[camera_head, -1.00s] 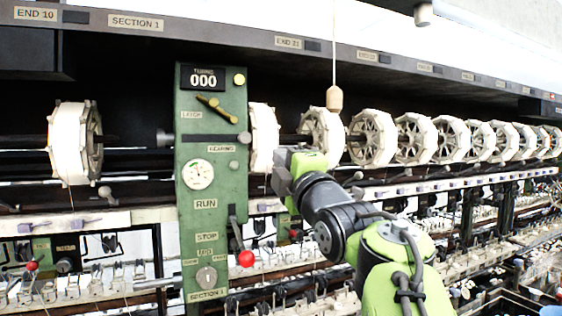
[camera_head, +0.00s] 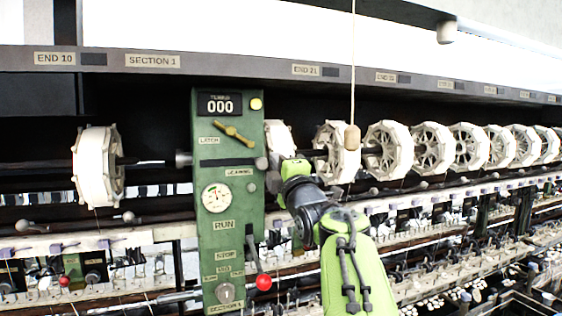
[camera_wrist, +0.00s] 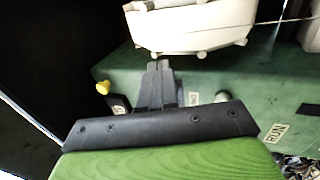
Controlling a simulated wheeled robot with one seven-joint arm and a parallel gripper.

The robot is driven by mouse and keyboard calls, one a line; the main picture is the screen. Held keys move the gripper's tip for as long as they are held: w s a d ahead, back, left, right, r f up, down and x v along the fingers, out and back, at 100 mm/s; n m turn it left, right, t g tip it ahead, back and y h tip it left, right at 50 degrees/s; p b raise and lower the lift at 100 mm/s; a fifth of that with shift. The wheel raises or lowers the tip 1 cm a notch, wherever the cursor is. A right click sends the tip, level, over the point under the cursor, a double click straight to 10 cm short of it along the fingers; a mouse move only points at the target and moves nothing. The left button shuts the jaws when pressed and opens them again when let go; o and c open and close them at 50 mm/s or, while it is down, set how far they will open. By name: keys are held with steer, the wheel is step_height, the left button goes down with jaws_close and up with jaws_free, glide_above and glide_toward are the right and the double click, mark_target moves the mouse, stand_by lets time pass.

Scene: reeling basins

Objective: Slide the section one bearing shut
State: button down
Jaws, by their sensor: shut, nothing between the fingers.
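The green section 1 control panel (camera_head: 228,270) stands left of my arm in the head view. Its BEARING slot (camera_head: 226,162) is a dark horizontal line with a round grey knob (camera_head: 261,163) at its right end. Above it, the brass latch handle (camera_head: 233,133) is tilted down to the right. In the wrist view my gripper (camera_wrist: 159,66) is shut and empty, its fingertips over the green panel (camera_wrist: 250,85) and close to a white reel (camera_wrist: 190,25); contact is unclear. In the head view my arm hides the fingers at the panel's right edge.
A white reel (camera_head: 97,168) sits left of the panel, and several more line the shaft to the right. A wooden pull (camera_head: 352,138) hangs on a cord. A red-tipped lever (camera_head: 263,282) sticks out low on the panel. The counter (camera_head: 220,105) reads 000.

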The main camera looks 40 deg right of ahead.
mark_target(257, 165)
steer(key=shift+w+a+b, duration=0.1)
steer(key=shift+a+b, duration=0.4)
steer(key=shift+a, duration=0.05)
steer(key=shift+w+a+f+b, duration=0.15)
steer(key=shift+a+b, duration=0.15)
steer(key=shift+a, duration=0.2)
steer(key=shift+w+a+b, duration=0.1)
steer(key=shift+a+b, duration=0.15)
steer(key=shift+a, duration=0.2)
steer(key=shift+w+a, duration=0.25)
steer(key=shift+a, duration=0.7)
steer(key=shift+w+a+b, duration=0.25)
steer(key=shift+a+b, duration=0.15)
steer(key=shift+a, duration=0.55)
steer(key=shift+w+a+b, duration=0.2)
steer(key=shift+a+b, duration=0.2)
steer(key=shift+a, duration=0.5)
